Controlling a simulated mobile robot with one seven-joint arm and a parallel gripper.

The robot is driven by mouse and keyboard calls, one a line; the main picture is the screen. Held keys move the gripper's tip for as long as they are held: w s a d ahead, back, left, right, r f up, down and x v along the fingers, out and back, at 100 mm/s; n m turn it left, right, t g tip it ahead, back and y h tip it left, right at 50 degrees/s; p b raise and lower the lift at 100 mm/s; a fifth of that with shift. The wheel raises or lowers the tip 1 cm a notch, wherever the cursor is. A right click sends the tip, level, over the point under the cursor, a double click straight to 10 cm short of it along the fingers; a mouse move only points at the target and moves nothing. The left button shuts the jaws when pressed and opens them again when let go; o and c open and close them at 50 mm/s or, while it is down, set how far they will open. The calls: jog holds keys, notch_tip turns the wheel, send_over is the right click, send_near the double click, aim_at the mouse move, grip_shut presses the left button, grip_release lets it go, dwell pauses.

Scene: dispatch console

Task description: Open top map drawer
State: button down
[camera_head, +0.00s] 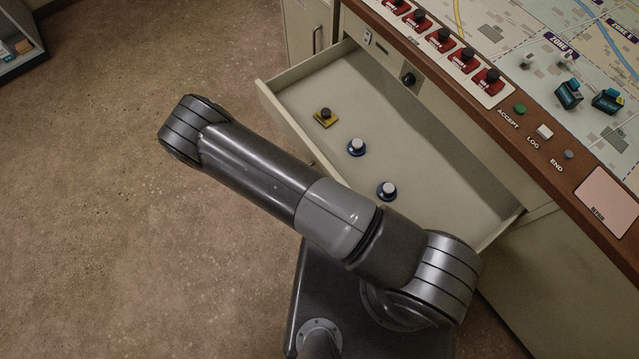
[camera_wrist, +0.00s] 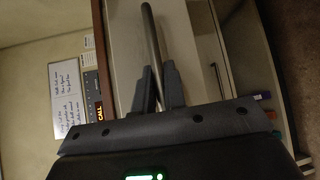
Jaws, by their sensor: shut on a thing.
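The top map drawer (camera_head: 432,146) is pulled out from under the console, and its inside shows in the head view. A yellow piece with a dark knob (camera_head: 325,118) and two blue pieces with white tops (camera_head: 357,147) lie in it. In the wrist view my gripper (camera_wrist: 160,85) is shut on a long metal bar handle (camera_wrist: 151,32) across a pale front. The fingers stand on either side of the bar. In the head view my arm crosses the drawer's near side and hides part of its front; the gripper is hidden there.
The console top (camera_head: 557,150) carries a map, red switch blocks (camera_head: 465,60) and blue pieces (camera_head: 568,93). A cabinet door (camera_head: 308,30) is shut behind the drawer. A second handle (camera_wrist: 218,80) shows in the wrist view. Open floor (camera_head: 110,240) lies to the left.

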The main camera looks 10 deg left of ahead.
jog(key=c, duration=1.5)
grip_release()
jog(key=shift+a, duration=0.1)
jog(key=a, duration=0.3)
jog(key=a+r, duration=0.1)
jog(key=a, duration=0.6)
jog(key=shift+w+a+r, duration=0.1)
jog(key=shift+a+r, duration=0.15)
jog(key=shift+a, duration=0.05)
